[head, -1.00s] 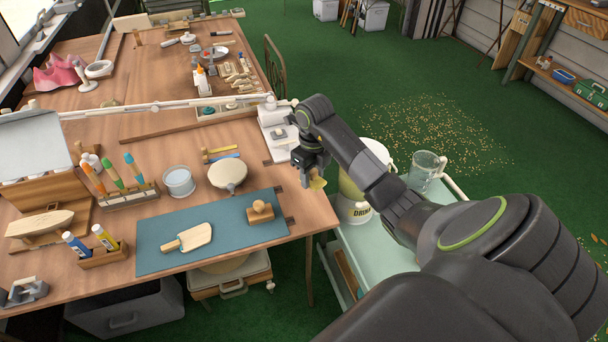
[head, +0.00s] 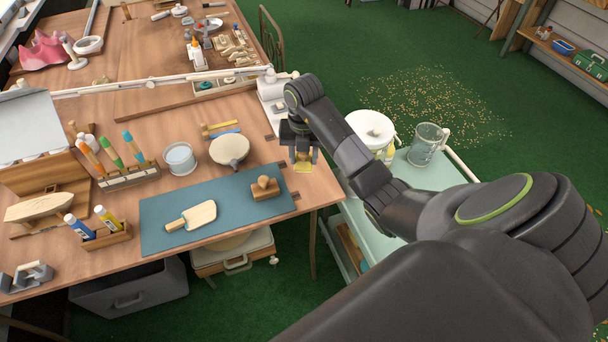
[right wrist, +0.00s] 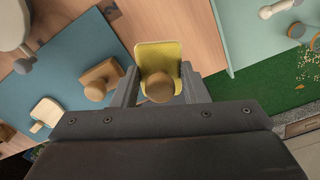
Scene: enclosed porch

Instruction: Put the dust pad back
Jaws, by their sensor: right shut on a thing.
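The dust pad, a yellow pad with a round wooden knob, is in my right gripper (head: 302,150). In the right wrist view the pad (right wrist: 158,55) sits between the two fingers, which are shut on its knob (right wrist: 159,87). In the head view the yellow pad (head: 303,167) hangs below the gripper, above the table's right end, just right of the blue mat (head: 215,230). Its underside is hidden. My left gripper is not in view.
A wooden block with a knob (head: 267,190) and a pale paddle (head: 192,215) lie on the mat. A round tan-topped thing (head: 229,149) and a clear tub (head: 180,158) stand behind it. A side cart (head: 420,180) holds a white-lidded tub and a clear jug (head: 427,144).

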